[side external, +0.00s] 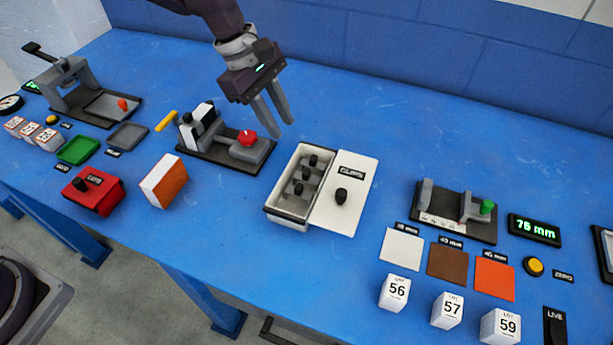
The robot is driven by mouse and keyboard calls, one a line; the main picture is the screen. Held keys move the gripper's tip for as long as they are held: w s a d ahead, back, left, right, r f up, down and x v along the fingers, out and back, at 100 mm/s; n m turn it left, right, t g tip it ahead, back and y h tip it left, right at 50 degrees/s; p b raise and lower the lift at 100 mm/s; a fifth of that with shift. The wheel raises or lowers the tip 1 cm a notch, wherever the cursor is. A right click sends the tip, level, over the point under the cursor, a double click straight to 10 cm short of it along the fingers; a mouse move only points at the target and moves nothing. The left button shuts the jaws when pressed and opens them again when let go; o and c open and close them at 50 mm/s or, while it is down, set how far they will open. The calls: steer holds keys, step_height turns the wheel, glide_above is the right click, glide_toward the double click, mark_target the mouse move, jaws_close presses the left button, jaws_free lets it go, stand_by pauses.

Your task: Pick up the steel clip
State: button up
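My gripper (278,130) hangs in the air over the back middle of the table, empty, with its two grey fingers apart. A white box (289,221) stands in front of it and to the right, with its white lid (345,215) set off to the right side. The lid has a dark label that seems to read "CLIPS" and a black knob. Inside the box are grey pieces with black knobs, which look like the steel clips (306,174). They sit in a row, apart from my gripper; their lower parts are hidden by the box walls.
A fixture with a red knob (247,138) stands just below and left of my gripper. An orange-and-white block (164,183) and a red box (95,195) lie left. A gauge fixture with a green knob (487,207) stands right. The table behind the box is clear.

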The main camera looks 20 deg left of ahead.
mark_target(306, 171)
steer(key=d+f+n, duration=0.1)
steer(key=f, duration=0.2)
steer(key=w+d+f+n, duration=0.1)
steer(key=f, duration=0.2)
steer(key=d+f+n, duration=0.1)
steer(key=f, duration=0.1)
steer(key=shift+w+d+f+g, duration=0.1)
steer(key=shift+w+f+g, duration=0.3)
steer(key=x, duration=0.6)
steer(key=shift+s+f, duration=0.1)
steer(key=shift+f, duration=0.3)
jaws_close()
